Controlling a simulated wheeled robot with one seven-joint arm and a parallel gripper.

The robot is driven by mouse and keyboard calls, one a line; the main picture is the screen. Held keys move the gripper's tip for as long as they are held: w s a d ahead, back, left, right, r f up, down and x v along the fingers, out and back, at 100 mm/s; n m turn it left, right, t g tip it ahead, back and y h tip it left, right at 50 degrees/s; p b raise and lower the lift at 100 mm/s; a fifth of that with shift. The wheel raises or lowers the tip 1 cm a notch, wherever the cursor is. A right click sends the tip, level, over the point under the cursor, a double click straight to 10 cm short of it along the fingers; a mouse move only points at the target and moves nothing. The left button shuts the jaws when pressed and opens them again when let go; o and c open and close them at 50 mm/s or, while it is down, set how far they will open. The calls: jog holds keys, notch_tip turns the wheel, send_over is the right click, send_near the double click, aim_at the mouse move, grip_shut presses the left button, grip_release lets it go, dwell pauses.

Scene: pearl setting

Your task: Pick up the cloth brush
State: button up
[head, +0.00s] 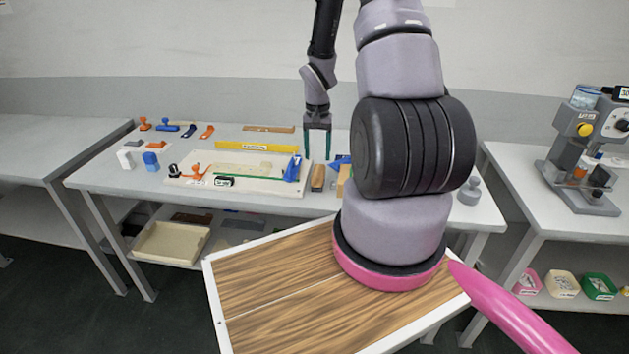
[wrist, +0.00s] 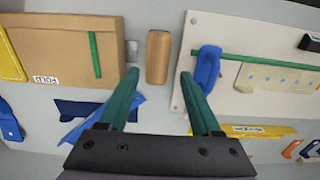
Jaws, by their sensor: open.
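A small brown wooden block with rounded ends, which looks like the cloth brush (head: 318,177), lies on the white table, right of the cream board. In the wrist view the brush (wrist: 158,57) lies upright in the picture, between and just beyond the fingertips. My gripper (head: 317,156) hangs over the table with its two green fingers pointing down, apart and empty. In the wrist view the gripper (wrist: 159,76) is open, with a gap on each side of the brush. Any bristles are hidden from view.
The cream board (head: 230,180) holds a blue clamp-like tool (head: 292,168) close left of the brush. A cardboard box (wrist: 65,50) lies on its other side in the wrist view. A yellow bar (head: 256,148) lies behind. My arm hides part of the table's right side.

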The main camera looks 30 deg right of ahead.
aim_at(318, 170)
jog(key=f, duration=0.9)
jog(key=shift+d+f, duration=0.2)
jog(key=shift+f, duration=0.05)
